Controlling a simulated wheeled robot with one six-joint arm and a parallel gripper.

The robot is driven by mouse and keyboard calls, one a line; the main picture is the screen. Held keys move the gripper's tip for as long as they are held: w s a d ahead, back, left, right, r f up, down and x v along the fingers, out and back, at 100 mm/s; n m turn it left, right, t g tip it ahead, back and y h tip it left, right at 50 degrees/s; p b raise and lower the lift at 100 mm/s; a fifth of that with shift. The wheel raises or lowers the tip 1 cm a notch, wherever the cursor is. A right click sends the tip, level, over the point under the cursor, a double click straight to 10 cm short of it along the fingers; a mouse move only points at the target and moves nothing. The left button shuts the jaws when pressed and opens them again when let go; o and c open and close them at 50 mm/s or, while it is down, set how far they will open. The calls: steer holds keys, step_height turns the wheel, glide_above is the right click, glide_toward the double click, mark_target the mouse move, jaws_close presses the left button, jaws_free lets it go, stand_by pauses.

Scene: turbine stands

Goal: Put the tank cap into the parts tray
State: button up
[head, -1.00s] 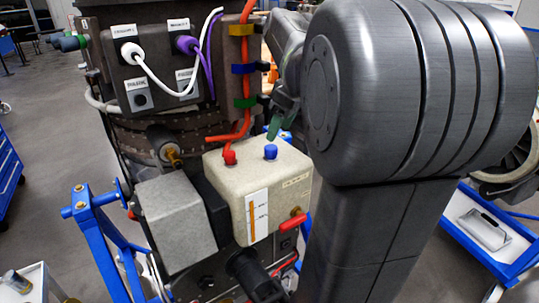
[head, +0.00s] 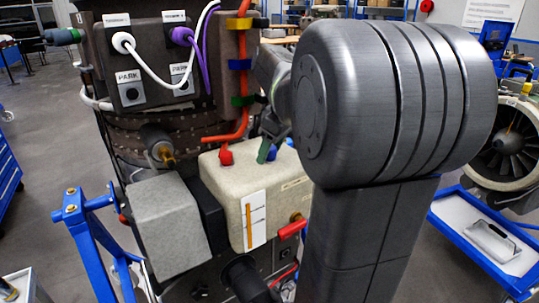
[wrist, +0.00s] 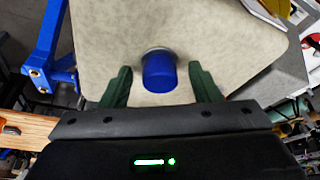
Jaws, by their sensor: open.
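The blue tank cap (head: 286,153) sits on top of the beige tank (head: 226,179). In the head view it is partly hidden by a green finger and my arm. In the wrist view the cap (wrist: 159,74) stands upright on its neck on the tank top (wrist: 215,40). My gripper (wrist: 161,78) is open, with one green finger on each side of the cap and a gap visible on both sides. One green finger (head: 264,151) shows in the head view, just left of the cap. I cannot tell which surface is the parts tray.
A grey box (head: 165,215) is beside the tank. A blue stand (head: 452,222) with a pale shelf is at right, and a cart corner (head: 14,287) is at lower left.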

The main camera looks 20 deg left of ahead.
stand_by(0.8)
jaws_close()
jaws_free()
steer(key=shift+r, duration=0.1)
steer(key=v, duration=1.3)
steer(key=shift+r, duration=0.3)
steer(key=shift+d+f, duration=0.1)
